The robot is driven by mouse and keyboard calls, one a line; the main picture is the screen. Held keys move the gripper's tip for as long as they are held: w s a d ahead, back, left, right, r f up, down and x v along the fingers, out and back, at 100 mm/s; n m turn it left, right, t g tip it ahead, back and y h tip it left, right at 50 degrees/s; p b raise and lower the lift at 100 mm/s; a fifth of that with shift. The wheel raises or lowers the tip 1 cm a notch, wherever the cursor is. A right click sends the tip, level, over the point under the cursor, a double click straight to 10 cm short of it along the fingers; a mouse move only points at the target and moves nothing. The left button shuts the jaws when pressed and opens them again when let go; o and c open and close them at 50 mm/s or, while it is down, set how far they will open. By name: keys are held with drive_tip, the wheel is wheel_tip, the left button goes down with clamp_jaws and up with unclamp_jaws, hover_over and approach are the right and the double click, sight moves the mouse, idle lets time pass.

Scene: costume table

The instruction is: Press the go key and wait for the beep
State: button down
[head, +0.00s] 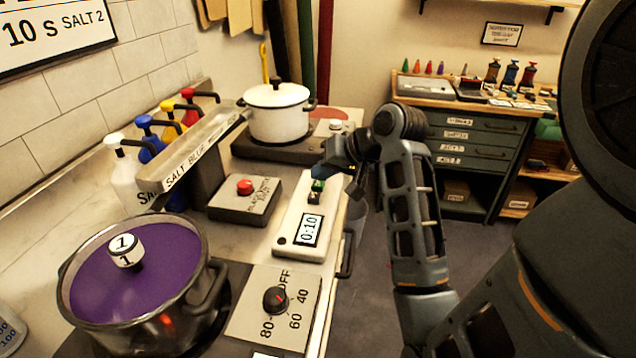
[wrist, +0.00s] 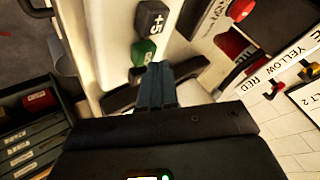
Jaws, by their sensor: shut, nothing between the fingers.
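The timer (head: 287,238) is a long white block on the counter, and its display (head: 310,229) reads 0:10. The green go key (head: 318,185) is at its far end, beside a dark key (head: 314,198). In the wrist view the dark key (wrist: 151,18) is marked +5 and the green key (wrist: 144,52) sits next to it, its label partly cut off from sight. My gripper (head: 322,172) is shut and empty, with its fingertips (wrist: 160,68) right at the green key. I cannot tell whether they touch it.
A box with a red button (head: 245,187) stands left of the timer. A dial panel (head: 275,300) lies nearer. Pump bottles (head: 125,175) line the wall.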

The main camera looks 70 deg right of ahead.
sight(322, 184)
drive_tip(key=shift+f, duration=0.45)
idle(0.3)
drive_tip(key=shift+r, duration=0.15)
drive_tip(key=shift+r+p, duration=0.75)
drive_tip(key=shift+p, duration=0.35)
wheel_tip(322, 184, up, 3)
drive_tip(key=p, duration=0.3)
drive_tip(key=shift+r+p, duration=0.7)
drive_tip(key=shift+r, duration=0.35)
drive_tip(key=shift+f, duration=0.1)
